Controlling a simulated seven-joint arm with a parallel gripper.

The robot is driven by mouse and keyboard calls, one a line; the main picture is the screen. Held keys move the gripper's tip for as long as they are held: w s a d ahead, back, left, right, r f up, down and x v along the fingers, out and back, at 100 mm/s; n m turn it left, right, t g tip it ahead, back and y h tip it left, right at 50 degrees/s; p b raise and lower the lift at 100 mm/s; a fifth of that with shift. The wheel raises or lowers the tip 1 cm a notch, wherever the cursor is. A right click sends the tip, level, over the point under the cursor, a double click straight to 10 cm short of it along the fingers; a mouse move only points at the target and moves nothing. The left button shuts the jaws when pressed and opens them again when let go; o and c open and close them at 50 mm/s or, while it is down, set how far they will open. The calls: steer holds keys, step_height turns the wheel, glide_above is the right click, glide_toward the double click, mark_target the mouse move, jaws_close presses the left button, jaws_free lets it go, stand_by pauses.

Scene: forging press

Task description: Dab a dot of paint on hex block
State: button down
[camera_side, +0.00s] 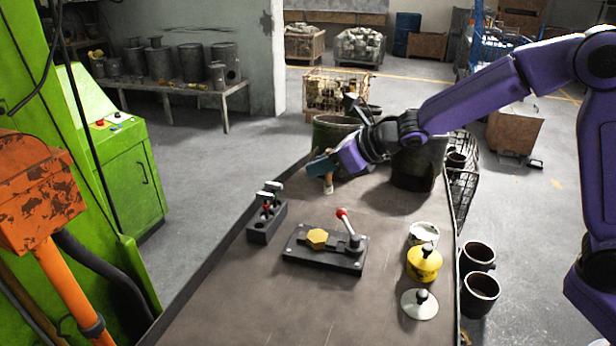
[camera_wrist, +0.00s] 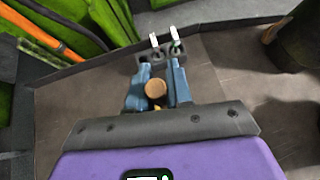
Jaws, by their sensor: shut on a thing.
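My gripper (camera_side: 325,169), with blue fingers, is shut on a tan-handled dabber (camera_side: 328,186) with a pale lower end, held above the table's far part. In the wrist view the dabber's round tan end (camera_wrist: 155,89) shows between the fingers. The golden hex block (camera_side: 317,238) sits on a black clamp plate (camera_side: 300,255) with a red-knobbed lever, nearer the camera than my gripper.
A dark rack (camera_side: 262,226) with upright pale-ended tools stands left of the clamp plate; it also shows in the wrist view (camera_wrist: 148,60). Large dark drums (camera_side: 418,165) stand at the table's far end. A green machine is left. The near table is clear.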

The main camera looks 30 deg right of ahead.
steer(key=s+d+m+t+h, duration=0.1)
steer(key=s+d+m+h, duration=0.1)
steer(key=d, duration=0.9)
steer(key=s+d+m+t+h, duration=0.1)
steer(key=d+m+h, duration=0.3)
steer(key=d, duration=0.7)
steer(key=shift+s+d+m, duration=0.35)
steer(key=shift+m, duration=0.15)
steer(key=shift+w+a+r, duration=0.1)
steer(key=shift+w+r, duration=0.05)
steer(key=shift+w, duration=0.15)
steer(key=shift+s+a+f+n+g+y, duration=0.45)
steer(key=shift+s+f+n+g+y, duration=0.7)
steer(key=shift+f, duration=0.75)
steer(key=shift+s+a+f+n+g+y, duration=0.5)
steer(key=shift+f+n+g+y, duration=0.45)
steer(key=shift+f+n, duration=0.75)
steer(key=shift+s+a+f+n+g+y, duration=0.35)
steer(key=shift+s+f+n+g+y, duration=0.65)
steer(key=shift+f, duration=1.15)
